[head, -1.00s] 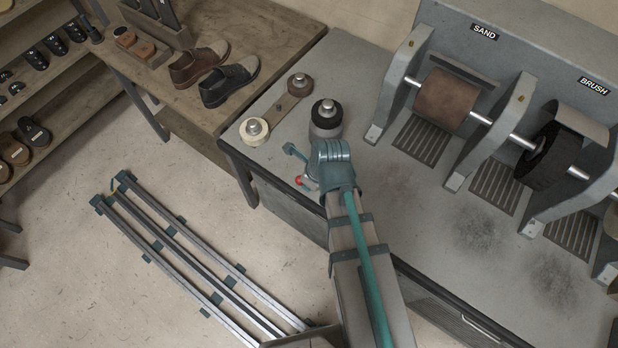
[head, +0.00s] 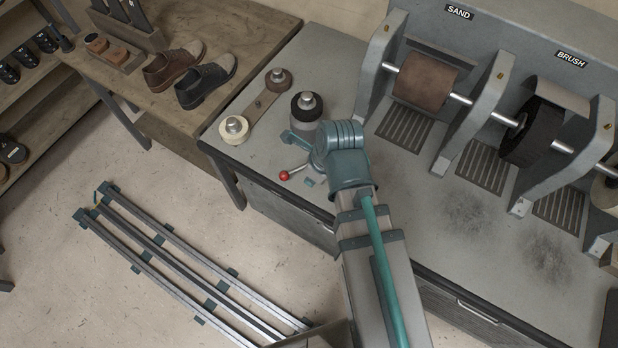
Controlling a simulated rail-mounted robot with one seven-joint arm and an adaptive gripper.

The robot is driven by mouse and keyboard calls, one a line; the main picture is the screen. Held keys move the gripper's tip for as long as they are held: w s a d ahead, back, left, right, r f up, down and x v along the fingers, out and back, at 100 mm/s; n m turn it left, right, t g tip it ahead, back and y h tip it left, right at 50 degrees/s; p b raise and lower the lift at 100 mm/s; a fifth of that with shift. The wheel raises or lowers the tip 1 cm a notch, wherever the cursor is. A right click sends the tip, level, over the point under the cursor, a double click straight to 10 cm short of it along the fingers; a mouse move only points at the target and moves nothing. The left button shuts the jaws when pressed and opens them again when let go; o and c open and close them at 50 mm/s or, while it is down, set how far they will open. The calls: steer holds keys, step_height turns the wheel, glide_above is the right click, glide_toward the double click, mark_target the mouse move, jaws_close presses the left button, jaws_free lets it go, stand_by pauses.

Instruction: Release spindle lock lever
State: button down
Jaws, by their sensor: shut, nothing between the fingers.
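The lever (head: 297,170) is a thin metal rod with a red ball knob (head: 284,175) at its left end. It sits near the front left edge of the grey machine bench (head: 380,190). Its right end runs in beside teal parts under my wrist (head: 343,150). My gripper (head: 321,160) is mostly hidden below that wrist, close to the lever's inner end. It is shut with nothing in it. I cannot tell whether it touches the lever. The knob stands clear of the arm.
A dark-topped spool (head: 307,104) stands just behind my wrist. A white-topped spool (head: 234,128) and a brown one (head: 278,80) share a plate. The sanding drum (head: 426,82) and brush (head: 533,136) are to the right. A wooden table (head: 120,90) with shoes adjoins at left.

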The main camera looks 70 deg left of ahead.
steer(key=shift+d+r, duration=0.15)
steer(key=shift+r, duration=0.4)
